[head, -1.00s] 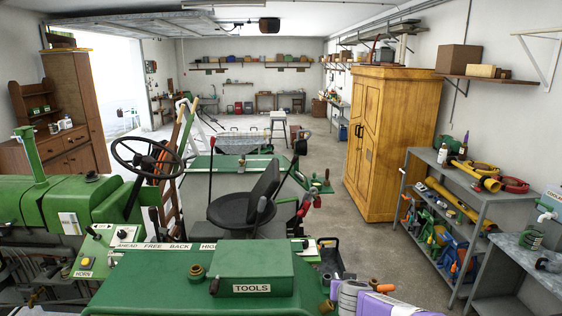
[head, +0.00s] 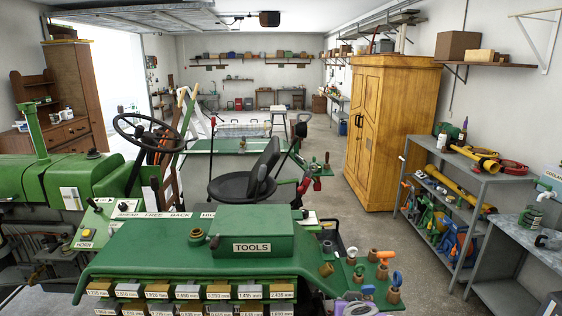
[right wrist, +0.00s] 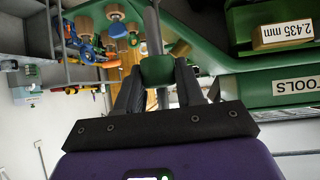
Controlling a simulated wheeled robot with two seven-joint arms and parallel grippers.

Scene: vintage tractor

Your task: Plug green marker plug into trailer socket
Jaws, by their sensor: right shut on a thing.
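In the right wrist view my right gripper (right wrist: 158,82) has its two dark fingers closed on the sides of a green, cup-shaped piece, the green marker plug (right wrist: 157,70). A grey rod shows above and below the plug; I cannot tell whether it belongs to it. In the head view only a purple and grey part of my right arm shows at the bottom edge, and the plug cannot be made out. My left gripper is not in view. I cannot pick out the trailer socket for sure in either view.
A green TOOLS box (head: 252,231) sits on the green fender (head: 150,262), above labelled drawers (head: 188,292). Several wooden holders with coloured tops, one a blue ring (head: 396,278), stand at its right end. A grey shelf (head: 470,175) stands right; the floor between (head: 400,236) is clear.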

